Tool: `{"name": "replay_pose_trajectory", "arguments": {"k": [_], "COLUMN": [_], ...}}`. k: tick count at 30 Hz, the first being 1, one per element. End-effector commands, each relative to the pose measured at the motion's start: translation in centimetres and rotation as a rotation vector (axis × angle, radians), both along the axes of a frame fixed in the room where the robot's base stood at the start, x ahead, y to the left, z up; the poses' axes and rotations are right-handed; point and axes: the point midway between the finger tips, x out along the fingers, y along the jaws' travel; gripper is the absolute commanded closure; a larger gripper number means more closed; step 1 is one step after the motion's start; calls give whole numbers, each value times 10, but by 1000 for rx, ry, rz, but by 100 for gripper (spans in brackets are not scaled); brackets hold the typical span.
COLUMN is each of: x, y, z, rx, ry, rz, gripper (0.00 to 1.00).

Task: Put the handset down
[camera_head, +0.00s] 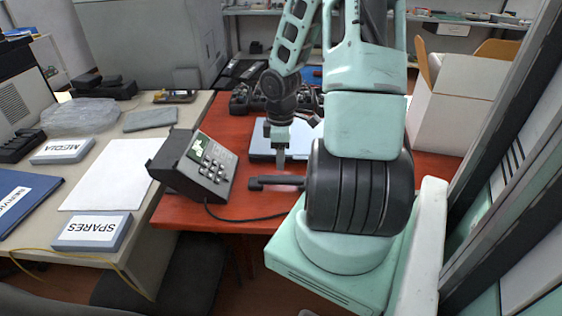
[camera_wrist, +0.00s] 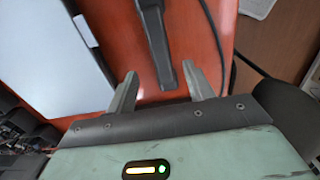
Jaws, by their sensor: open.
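The black handset (camera_head: 275,183) appears to lie on the red desk (camera_head: 240,207), off its cradle, with its right end hidden behind my arm in the head view. The desk phone (camera_head: 208,167), with a green screen and keypad, stands tilted to its left. My gripper (camera_head: 280,163) points down beside the handset. In the wrist view my gripper (camera_wrist: 160,69) is open, and the near end of the handset (camera_wrist: 157,45) lies between the two fingers, with gaps on both sides. Whether the fingers reach down around it is hard to tell.
A closed grey laptop (camera_head: 262,143) lies behind the handset, close to the left finger in the wrist view (camera_wrist: 55,50). A black cord (camera_head: 245,218) runs along the desk's front edge. A white box (camera_head: 455,100) stands right. The desk's left holds labelled boxes and paper.

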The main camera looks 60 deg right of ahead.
Motion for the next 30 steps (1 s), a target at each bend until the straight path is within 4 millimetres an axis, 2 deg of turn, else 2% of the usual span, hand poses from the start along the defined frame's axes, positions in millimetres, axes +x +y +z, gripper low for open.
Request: {"name": "replay_pose_trajectory", "arguments": {"k": [1, 4, 13, 17, 20, 24, 30], "x": [0, 0, 1, 12, 30, 51, 56], "y": [-1, 0, 1, 17, 49, 112, 208], "z": [12, 21, 27, 33, 44, 64, 90], "rx": [-2, -1, 0, -7, -19, -37, -48], "ry": [-2, 0, 0, 5, 13, 19, 11], "rz": [-1, 0, 1, 18, 37, 64, 95], "gripper": [48, 48, 48, 48, 48, 48, 48]}}
